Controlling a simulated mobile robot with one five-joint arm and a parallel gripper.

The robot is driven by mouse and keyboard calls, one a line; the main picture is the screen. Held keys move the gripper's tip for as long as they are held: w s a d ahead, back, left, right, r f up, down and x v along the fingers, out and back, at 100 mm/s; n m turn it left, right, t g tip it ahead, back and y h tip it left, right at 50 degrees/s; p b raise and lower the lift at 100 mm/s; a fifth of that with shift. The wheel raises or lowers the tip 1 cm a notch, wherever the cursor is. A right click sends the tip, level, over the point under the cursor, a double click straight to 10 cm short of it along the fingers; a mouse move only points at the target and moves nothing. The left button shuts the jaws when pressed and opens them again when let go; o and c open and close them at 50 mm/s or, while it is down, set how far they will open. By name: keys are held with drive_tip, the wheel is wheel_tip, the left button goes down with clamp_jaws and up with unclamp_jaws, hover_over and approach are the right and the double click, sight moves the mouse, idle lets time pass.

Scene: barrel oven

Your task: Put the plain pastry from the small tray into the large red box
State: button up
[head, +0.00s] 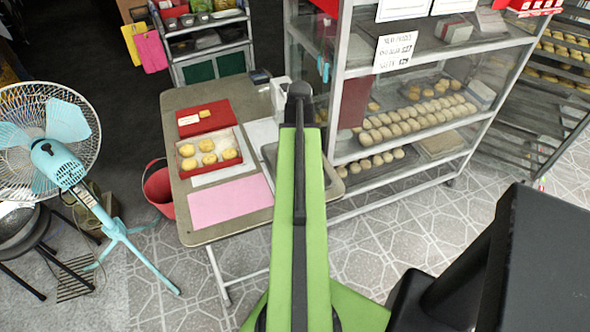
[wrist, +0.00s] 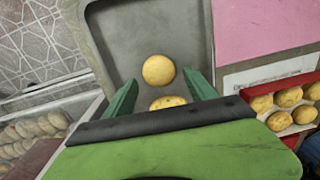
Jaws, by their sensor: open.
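The small tray (wrist: 110,30) is grey metal and lies under my gripper in the wrist view; in the head view my arm hides much of it (head: 268,152). A plain round pastry (wrist: 158,70) lies on it, between and slightly beyond my fingertips. A second pastry with dark specks (wrist: 167,102) lies closer to my palm, partly hidden by it. My gripper (wrist: 160,77) is open, one green finger on each side of the pastries. The large red box (head: 238,135) holds several golden pastries on the table; its edge also shows in the wrist view (wrist: 258,88).
The pink sheet (head: 230,201) lies at the table's front. A smaller red box (head: 207,117) stands behind the large one. A rack (head: 420,130) with several dough pieces stands right of the table. A fan (head: 60,150) and red bucket (head: 158,187) stand at the left.

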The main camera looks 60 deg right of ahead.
wheel_tip(320, 180, down, 5)
drive_tip(key=b, duration=0.4)
drive_tip(key=shift+f+b, duration=0.15)
drive_tip(key=shift+b, duration=0.2)
drive_tip(key=shift+r, duration=0.2)
drive_tip(key=shift+c, duration=0.5)
drive_tip(key=c, duration=1.1)
drive_tip(key=shift+o, duration=0.2)
drive_tip(key=shift+r+p, duration=0.55)
drive_tip(key=shift+p, duration=0.2)
wheel_tip(320, 180, up, 4)
drive_tip(key=p, duration=0.4)
drive_tip(key=s+d+r+p, duration=0.2)
drive_tip(key=s+r+p, duration=0.4)
drive_tip(key=s, duration=0.5)
drive_tip(key=shift+s+d, duration=0.15)
drive_tip(key=shift+s, duration=0.15)
